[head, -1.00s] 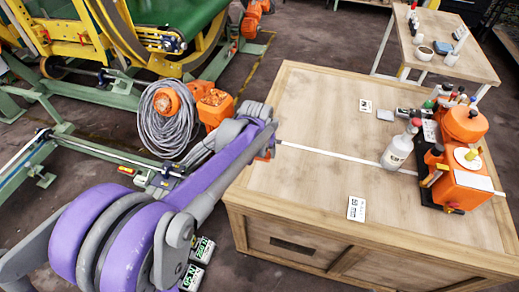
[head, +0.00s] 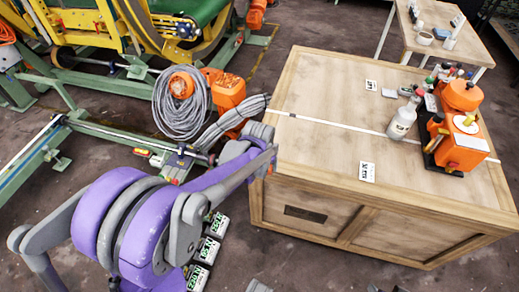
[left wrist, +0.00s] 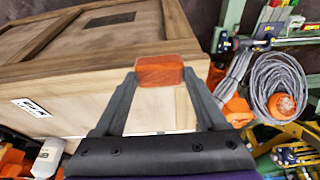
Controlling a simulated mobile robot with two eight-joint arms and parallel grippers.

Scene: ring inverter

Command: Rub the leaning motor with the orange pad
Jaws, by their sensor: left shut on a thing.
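My left gripper (left wrist: 160,78) is shut on a small orange block, the orange pad (left wrist: 160,70), held between its fingertips in the left wrist view. In the head view the arm reaches to the near left corner of the wooden crate, and the pad is mostly hidden. Beyond it on the floor, an orange motor-like part (head: 228,92) stands tilted beside a second orange part (head: 181,85) ringed by a coil of grey cable. I cannot tell for sure which is the leaning motor. Both are apart from the gripper. My right gripper is not in view.
The wooden crate (head: 310,150) fills the right, bearing a white bottle (head: 402,120) and an orange device (head: 462,145). Grey cable (head: 235,118) runs between crate and coil. A green frame (head: 110,130) stands left. Green-labelled boxes (head: 208,250) lie on the floor below the arm.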

